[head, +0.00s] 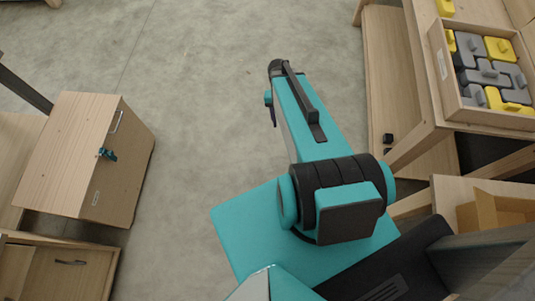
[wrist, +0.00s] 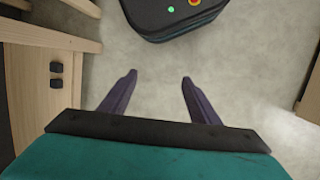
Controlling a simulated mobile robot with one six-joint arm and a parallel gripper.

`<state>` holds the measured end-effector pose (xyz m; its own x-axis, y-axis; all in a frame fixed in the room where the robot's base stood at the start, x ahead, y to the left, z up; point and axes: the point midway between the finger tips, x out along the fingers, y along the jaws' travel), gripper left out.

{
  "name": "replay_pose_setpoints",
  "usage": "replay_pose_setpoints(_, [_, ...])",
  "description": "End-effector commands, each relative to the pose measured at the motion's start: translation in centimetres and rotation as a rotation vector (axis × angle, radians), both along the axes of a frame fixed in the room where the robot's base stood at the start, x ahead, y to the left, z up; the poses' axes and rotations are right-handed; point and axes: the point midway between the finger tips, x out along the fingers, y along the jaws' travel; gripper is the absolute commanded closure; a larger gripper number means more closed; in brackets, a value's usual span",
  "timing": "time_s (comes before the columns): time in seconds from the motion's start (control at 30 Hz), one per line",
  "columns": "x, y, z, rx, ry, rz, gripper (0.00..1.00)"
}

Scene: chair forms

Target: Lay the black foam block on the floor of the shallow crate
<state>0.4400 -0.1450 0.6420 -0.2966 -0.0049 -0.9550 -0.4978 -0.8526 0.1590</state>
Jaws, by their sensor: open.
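My gripper (wrist: 158,77) shows two dark purple fingers in the wrist view, spread apart with nothing between them, above bare floor. I cannot tell whether either is the foam block. A wooden crate (head: 445,75) holding grey and yellow pieces stands on the right table; I cannot tell if it is the shallow crate.
A wooden cabinet (head: 75,150) with a teal item (head: 107,154) on its edge stands left. A tan open box (head: 490,212) sits at lower right, partly cut off. The grey floor (head: 190,90) between is clear.

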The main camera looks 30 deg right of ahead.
Motion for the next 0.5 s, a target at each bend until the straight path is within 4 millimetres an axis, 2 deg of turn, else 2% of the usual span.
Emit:
replay_pose_setpoints(0.03, [-1.1, 1.7, -0.9, 0.019, 0.017, 0.046, 0.44])
replay_pose_setpoints(0.2, [-4.4, 6.5, -3.7, 0.080, 0.064, 0.195, 0.44])
replay_pose_setpoints(0.4, [-9.1, 11.2, -6.4, 0.149, 0.121, 0.361, 0.44])
replay_pose_setpoints(0.5, [-11.2, 12.9, -7.4, 0.179, 0.146, 0.431, 0.44])
